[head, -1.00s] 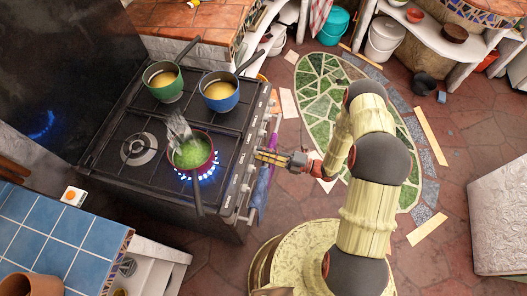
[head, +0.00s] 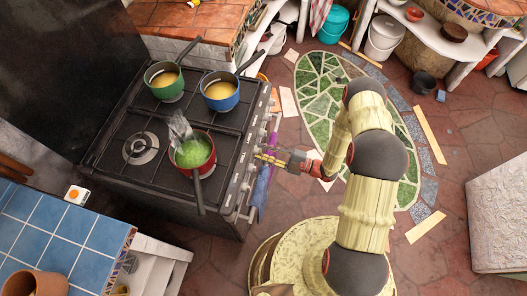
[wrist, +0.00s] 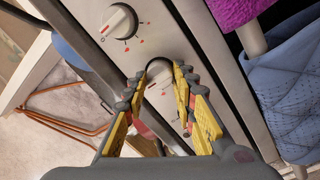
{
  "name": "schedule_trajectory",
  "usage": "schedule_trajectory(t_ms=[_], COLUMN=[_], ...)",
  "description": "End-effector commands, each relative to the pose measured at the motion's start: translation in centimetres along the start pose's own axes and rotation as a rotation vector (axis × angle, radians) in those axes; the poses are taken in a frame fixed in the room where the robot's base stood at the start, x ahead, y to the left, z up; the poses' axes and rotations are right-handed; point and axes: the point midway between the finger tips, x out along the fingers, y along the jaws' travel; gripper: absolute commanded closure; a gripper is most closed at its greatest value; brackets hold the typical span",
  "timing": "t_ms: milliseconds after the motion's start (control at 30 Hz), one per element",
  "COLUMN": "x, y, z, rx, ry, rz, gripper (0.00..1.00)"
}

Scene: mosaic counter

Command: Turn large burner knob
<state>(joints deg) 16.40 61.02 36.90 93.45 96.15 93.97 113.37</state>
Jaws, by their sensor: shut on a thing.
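The stove (head: 120,120) has a row of pale knobs along its front panel (head: 240,185). My gripper (head: 258,153) reaches that panel from the right. In the wrist view my gripper (wrist: 161,80) is shut on a pale stove knob (wrist: 158,74), one fingertip on each side. The fingers partly hide the knob and its markings. Another white knob (wrist: 118,22) with red marks stands free above it.
A purple cloth (wrist: 240,12) and a blue-grey cloth (wrist: 290,95) hang close beside the panel. The blue-tiled counter (head: 65,228) is at the left.

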Motion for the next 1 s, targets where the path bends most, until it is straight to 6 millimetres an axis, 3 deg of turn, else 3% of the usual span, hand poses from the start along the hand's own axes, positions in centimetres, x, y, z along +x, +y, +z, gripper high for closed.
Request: schedule_trajectory(t_ms=[333, 367, 633, 1000], x=[-0.04, -0.04, -0.02, -0.22], y=[-0.14, -0.15, -0.09, -0.04], z=[0.16, 0.16, 0.06, 0.03], rx=[0.002, 0.002, 0.001, 0.001], ry=[-0.005, -0.005, -0.002, -0.001], rz=[-0.002, -0.002, -0.001, 0.0], gripper=[0.98, 0.71, 0.56, 0.55])
